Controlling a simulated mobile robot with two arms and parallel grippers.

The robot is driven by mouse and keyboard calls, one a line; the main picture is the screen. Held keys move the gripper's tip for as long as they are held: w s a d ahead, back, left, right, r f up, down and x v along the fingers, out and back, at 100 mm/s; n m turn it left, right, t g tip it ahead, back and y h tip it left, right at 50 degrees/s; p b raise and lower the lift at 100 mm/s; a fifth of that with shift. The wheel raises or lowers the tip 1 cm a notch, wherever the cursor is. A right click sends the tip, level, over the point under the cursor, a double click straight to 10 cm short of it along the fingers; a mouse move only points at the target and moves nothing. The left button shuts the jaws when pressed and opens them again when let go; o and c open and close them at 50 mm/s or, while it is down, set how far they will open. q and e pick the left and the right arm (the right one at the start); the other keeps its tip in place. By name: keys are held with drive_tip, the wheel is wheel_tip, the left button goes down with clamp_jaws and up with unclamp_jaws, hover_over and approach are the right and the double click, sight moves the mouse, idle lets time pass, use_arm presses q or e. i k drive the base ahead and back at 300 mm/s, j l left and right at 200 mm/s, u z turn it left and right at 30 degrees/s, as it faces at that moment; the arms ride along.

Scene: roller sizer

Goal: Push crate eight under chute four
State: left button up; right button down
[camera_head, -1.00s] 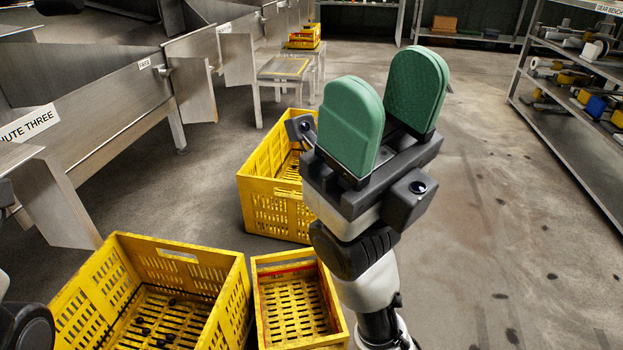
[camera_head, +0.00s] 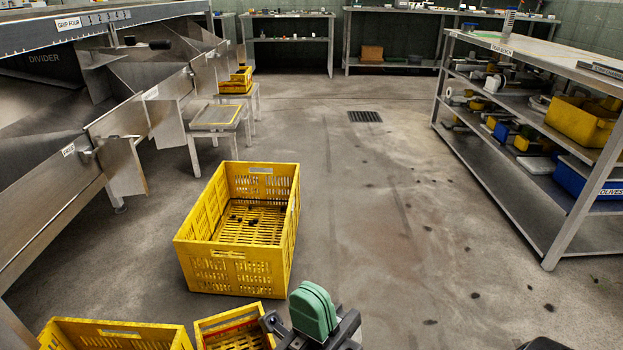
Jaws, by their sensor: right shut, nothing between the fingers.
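A large yellow crate (camera_head: 218,272) stands on the floor in the middle, with a few small dark bits inside. Another yellow crate (camera_head: 120,332) and a narrower yellow crate (camera_head: 232,322) show at the bottom left, cut off by the frame. No crate number is readable, so I cannot tell which is crate eight. Metal chutes (camera_head: 124,168) line the left side; I cannot read which is chute four. My right gripper (camera_head: 314,308) has green pads, is shut and empty, and is at the bottom, below the middle crate in the picture. My left gripper is out of view.
Low metal stands (camera_head: 216,118) are beyond the middle crate, with small yellow crates (camera_head: 237,82) behind. A shelf rack (camera_head: 530,150) fills the right side.

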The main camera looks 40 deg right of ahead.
sight(219, 204)
drive_tip(key=l, duration=0.65)
drive_tip(key=k+l+u, duration=0.1)
drive_tip(key=l, duration=1.2)
drive_tip(key=i+l, duration=0.2)
drive_tip(key=l, duration=0.15)
drive_tip(key=i+l+u, duration=0.15)
drive_tip(key=i+l, duration=0.3)
drive_tip(key=l, duration=0.25)
drive_tip(key=i+l+u, duration=0.1)
drive_tip(key=l, duration=0.25)
drive_tip(key=i+u, duration=0.1)
drive_tip(key=i, duration=1)
